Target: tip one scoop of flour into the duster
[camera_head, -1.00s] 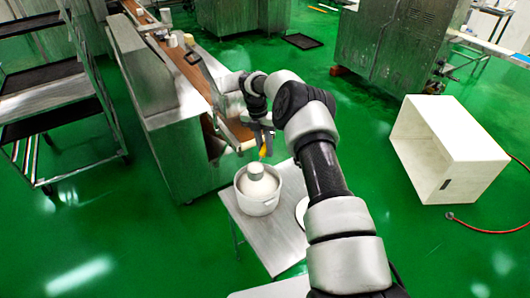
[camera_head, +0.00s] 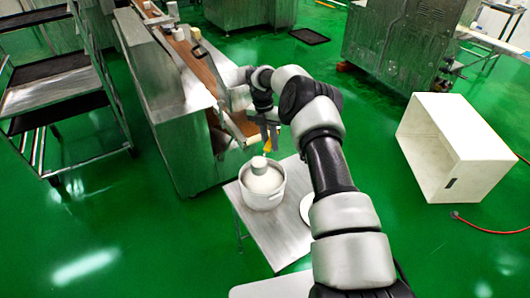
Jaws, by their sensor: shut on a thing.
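My gripper (camera_head: 269,138) is shut on the yellow handle (camera_head: 267,149) of a scoop, above a small table. The scoop's pale bowl (camera_head: 259,163) is at the top of a white pot (camera_head: 262,199), over a white heap that looks like flour (camera_head: 263,181). I cannot tell whether the bowl still touches the heap or how full it is. I cannot make out the duster for certain. A small pale cylinder (camera_head: 182,33) stands on the machine at the back.
The pot stands on a metal table (camera_head: 276,237). A white round thing (camera_head: 306,207) there is partly hidden by my arm. The machine (camera_head: 180,150) is close behind and left. A rack (camera_head: 65,95) is far left, and a white box (camera_head: 455,150) lies right on the open green floor.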

